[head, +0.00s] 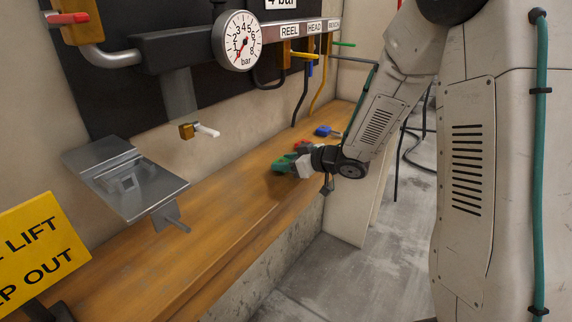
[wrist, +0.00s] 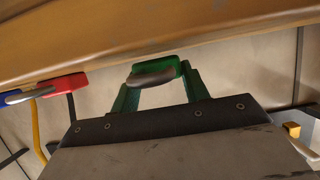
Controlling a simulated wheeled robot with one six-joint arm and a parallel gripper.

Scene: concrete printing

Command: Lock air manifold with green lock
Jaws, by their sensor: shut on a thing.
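My gripper (head: 281,163) is low over the wooden shelf and shut on the green lock (wrist: 155,72). In the wrist view the lock sits between my two green fingertips, its grey shackle showing. In the head view the lock blends with the green fingers, and I cannot tell whether it touches the shelf. The air manifold (head: 175,47) is a dark bar on the wall, upper left of my gripper, with a round gauge (head: 237,41) and a red-handled valve (head: 70,18). A brass valve with a pale lever (head: 201,130) hangs below it.
A red lock (wrist: 62,85) and a blue lock (head: 323,131) lie close by on the wooden shelf (head: 225,205). A metal hinged box (head: 125,178) and a yellow sign (head: 38,250) stand at left. Hoses hang below the label strip (head: 300,28). The shelf's middle is clear.

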